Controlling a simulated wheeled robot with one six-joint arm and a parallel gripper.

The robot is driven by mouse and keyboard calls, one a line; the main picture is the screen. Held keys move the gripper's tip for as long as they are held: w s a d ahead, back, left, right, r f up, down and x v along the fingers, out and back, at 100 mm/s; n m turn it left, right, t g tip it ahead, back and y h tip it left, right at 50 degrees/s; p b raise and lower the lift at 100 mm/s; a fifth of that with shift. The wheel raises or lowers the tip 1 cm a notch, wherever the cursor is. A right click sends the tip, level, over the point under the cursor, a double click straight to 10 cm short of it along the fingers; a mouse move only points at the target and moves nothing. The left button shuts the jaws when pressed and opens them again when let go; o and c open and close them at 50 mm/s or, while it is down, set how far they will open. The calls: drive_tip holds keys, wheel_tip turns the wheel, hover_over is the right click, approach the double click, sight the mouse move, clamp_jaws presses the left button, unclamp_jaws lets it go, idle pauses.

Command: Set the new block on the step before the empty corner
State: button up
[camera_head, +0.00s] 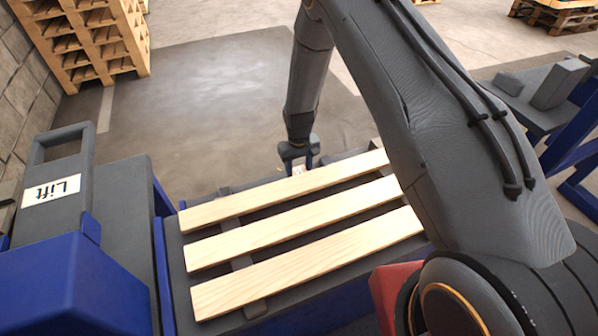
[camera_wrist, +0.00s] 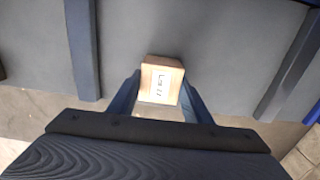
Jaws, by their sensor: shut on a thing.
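My gripper (camera_head: 299,158) is at the far edge of the slatted bed in the head view. In the wrist view my gripper (camera_wrist: 158,95) is shut on a small light wooden block (camera_wrist: 162,80). The block has a white label with dark print on its face, too small to read surely. A sliver of the block (camera_head: 298,170) shows between the fingers in the head view, close to the far slat. I cannot tell whether the block touches anything below. Dark grey surface with blue bars lies beyond it in the wrist view. I cannot make out the step or the empty corner.
Three pale wooden slats (camera_head: 305,229) lie across dark supports on a blue frame. Stacked pallets (camera_head: 88,40) are at the back left. A grey-topped blue bench (camera_head: 540,95) is at right. Floor behind the slats is clear.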

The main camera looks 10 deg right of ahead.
sight(299, 172)
drive_tip(key=shift+f, duration=0.3)
drive_tip(key=o, duration=1.1)
drive_tip(key=shift+r, duration=0.15)
wheel_tip(299, 172, up, 13)
drive_tip(key=b, duration=0.2)
drive_tip(key=s+d+r+m, duration=0.1)
drive_tip(key=s+d+r, duration=0.2)
drive_tip(key=s+r, duration=0.3)
drive_tip(key=s+d+r+m, duration=0.1)
drive_tip(key=s+d+r, duration=0.3)
drive_tip(key=s, duration=0.6)
drive_tip(key=s+d+r+m, duration=0.1)
drive_tip(key=s+d+r, duration=0.3)
drive_tip(key=s+r, duration=0.4)
drive_tip(key=shift+s+d, duration=0.25)
drive_tip(key=shift+s, duration=0.25)
drive_tip(key=shift+o, duration=0.4)
drive_tip(key=shift+s+d, duration=0.1)
drive_tip(key=shift+s, duration=0.35)
drive_tip(key=shift+w, duration=0.1)
